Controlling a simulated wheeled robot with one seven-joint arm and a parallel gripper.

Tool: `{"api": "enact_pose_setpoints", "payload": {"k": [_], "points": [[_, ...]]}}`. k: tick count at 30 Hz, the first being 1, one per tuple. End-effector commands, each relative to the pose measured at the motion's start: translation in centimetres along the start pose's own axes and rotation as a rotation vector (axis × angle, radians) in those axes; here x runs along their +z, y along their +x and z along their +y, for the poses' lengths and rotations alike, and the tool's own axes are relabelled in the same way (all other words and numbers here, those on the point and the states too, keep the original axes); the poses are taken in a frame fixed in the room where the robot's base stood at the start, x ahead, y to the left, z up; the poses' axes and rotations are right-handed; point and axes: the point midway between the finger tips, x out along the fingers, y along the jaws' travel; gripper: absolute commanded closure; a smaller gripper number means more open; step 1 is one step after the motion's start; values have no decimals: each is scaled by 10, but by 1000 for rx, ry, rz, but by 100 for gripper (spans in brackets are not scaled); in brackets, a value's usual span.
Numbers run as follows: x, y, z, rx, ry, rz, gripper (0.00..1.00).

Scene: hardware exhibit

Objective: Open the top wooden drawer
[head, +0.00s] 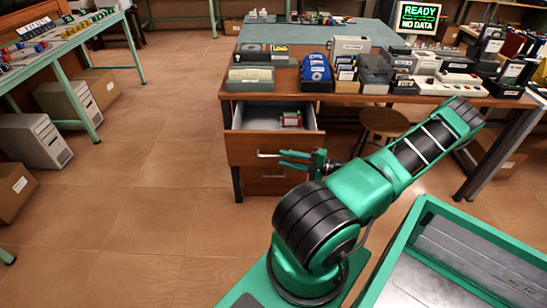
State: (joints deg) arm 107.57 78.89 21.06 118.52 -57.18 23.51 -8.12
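The top wooden drawer (245,146) of the desk is pulled out, and its grey inside shows in the head view. A small reddish and pale item (291,120) lies inside it at the right. A silver handle (266,155) is on the drawer's front. My gripper (281,159) is just right of the handle, in front of the drawer front. Its two green fingers point left with a gap between them, so it looks open. I cannot tell whether a finger touches the handle. A lower drawer (267,174) shows below, partly hidden.
The desk top (290,98) is crowded with boxes, disk cases and devices. A round stool (384,122) stands under the desk, right of the drawers. A green-rimmed tray (419,213) is at the lower right.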

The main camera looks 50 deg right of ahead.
Motion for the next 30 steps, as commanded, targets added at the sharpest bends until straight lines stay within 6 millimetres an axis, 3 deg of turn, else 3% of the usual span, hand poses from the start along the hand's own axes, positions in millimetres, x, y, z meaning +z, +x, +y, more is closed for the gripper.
{"api": "enact_pose_setpoints", "payload": {"k": [3, 9, 22, 26, 30], "points": [[0, 21, 0, 0, 1, -2, 72], [0, 44, 0, 1, 1, -1, 72], [0, 53, 0, 1, 0, 0, 72], [0, 52, 0, 1, 0, 0, 100], [0, 52, 0, 2, 0, 0, 100]]}}
